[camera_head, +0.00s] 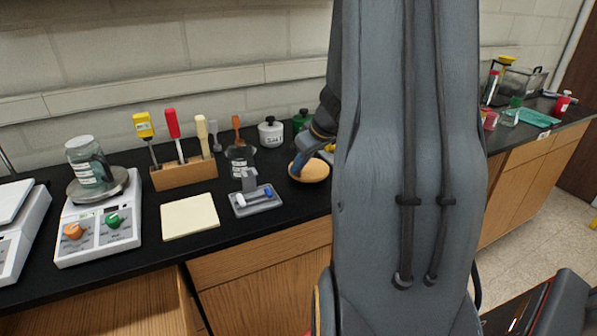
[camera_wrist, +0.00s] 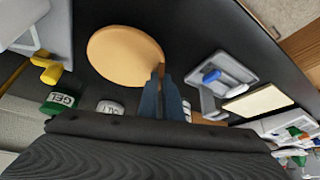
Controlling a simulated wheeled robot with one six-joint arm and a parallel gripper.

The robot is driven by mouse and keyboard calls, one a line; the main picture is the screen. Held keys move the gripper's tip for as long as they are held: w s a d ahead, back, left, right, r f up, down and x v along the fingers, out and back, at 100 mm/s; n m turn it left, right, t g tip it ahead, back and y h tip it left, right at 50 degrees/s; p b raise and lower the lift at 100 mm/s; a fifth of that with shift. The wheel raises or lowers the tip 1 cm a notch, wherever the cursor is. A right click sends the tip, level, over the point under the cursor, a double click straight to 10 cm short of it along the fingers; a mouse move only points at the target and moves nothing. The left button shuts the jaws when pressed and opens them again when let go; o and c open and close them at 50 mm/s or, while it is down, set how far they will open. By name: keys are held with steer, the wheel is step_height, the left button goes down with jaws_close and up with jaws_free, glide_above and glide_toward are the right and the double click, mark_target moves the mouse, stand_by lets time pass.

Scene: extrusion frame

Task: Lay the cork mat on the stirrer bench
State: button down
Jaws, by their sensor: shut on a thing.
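The cork mat is a round tan disc in the head view (camera_head: 311,172) and in the wrist view (camera_wrist: 122,55). My gripper (camera_wrist: 160,76) is shut on the mat's near edge in the wrist view; its blue fingers also show in the head view (camera_head: 301,160). The mat looks roughly level over the black bench top (camera_head: 280,216); I cannot tell whether it touches it. A white stirrer (camera_head: 100,225) with orange and green knobs stands on the bench at left, with a glass beaker on its plate. My arm hides the bench's middle in the head view.
A grey tray (camera_head: 257,208) with small bars and a cream pad (camera_head: 190,216) lie left of the mat. A wooden tool block (camera_head: 185,172), a beaker (camera_head: 240,160) and lidded jars, one white (camera_head: 271,134), stand behind. The bench front between stirrer and pad is clear.

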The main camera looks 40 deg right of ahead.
steer(key=shift+f, duration=1.2)
steer(key=shift+f, duration=0.2)
steer(key=c, duration=1.9)
jaws_free()
steer(key=shift+r, duration=0.1)
steer(key=shift+c, duration=0.2)
steer(key=shift+r, duration=0.1)
